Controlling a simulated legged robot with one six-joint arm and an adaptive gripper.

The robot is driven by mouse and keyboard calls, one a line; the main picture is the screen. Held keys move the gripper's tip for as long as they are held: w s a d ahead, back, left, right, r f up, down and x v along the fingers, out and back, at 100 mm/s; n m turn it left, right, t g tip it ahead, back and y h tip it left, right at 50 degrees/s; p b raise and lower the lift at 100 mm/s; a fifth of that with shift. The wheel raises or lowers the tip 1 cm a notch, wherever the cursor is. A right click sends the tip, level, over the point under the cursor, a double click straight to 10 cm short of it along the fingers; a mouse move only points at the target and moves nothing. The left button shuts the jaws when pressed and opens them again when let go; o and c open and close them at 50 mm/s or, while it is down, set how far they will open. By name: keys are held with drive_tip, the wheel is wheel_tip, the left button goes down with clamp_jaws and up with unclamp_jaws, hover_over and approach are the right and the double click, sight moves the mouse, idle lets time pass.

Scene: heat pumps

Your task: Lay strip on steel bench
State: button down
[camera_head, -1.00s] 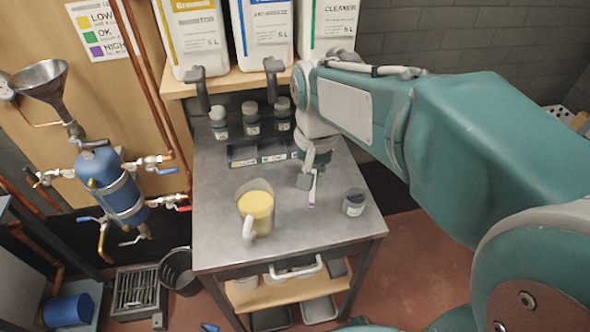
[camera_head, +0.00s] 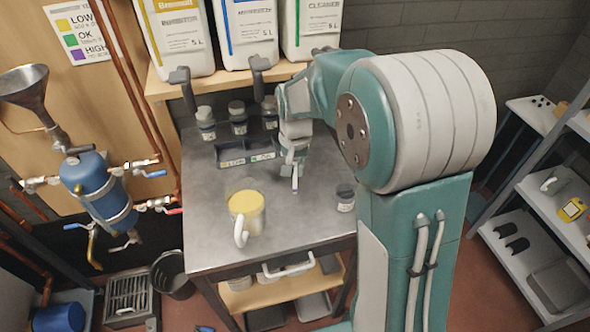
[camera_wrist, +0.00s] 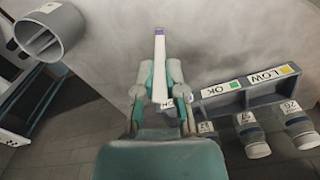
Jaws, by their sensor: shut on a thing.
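The strip (camera_wrist: 160,55) is thin and white with a purple end, and my gripper (camera_wrist: 160,95) is shut on it in the wrist view. The strip (camera_head: 295,180) also shows in the head view, pointing down below my gripper (camera_head: 293,163) over the steel bench (camera_head: 300,225). I cannot tell whether its purple tip touches the bench top. The gripped end is partly hidden between the fingers.
A jug of yellow liquid (camera_head: 247,218) stands left of my gripper and a small dark pot (camera_head: 345,198) right of it. A labelled rack (camera_head: 248,155) and several capped bottles (camera_head: 238,118) stand behind. Bare bench lies between jug and pot.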

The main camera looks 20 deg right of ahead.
drive_tip(key=shift+d+f, duration=0.1)
drive_tip(key=shift+f, duration=0.35)
drive_tip(key=c, duration=0.7)
unclamp_jaws()
drive_tip(key=shift+f, duration=0.1)
wheel_tip(320, 180, up, 12)
drive_tip(key=s+r+n+t, duration=0.1)
drive_tip(key=s+t, duration=0.1)
drive_tip(key=s, duration=0.5)
drive_tip(key=s+r+n+t, duration=0.1)
drive_tip(key=s+n, duration=0.1)
drive_tip(key=s, duration=0.5)
drive_tip(key=s+r+n+t, duration=0.1)
drive_tip(key=s+t, duration=0.1)
drive_tip(key=s, duration=0.6)
drive_tip(key=shift+d+n+t, duration=0.2)
drive_tip(key=shift+n+t, duration=0.1)
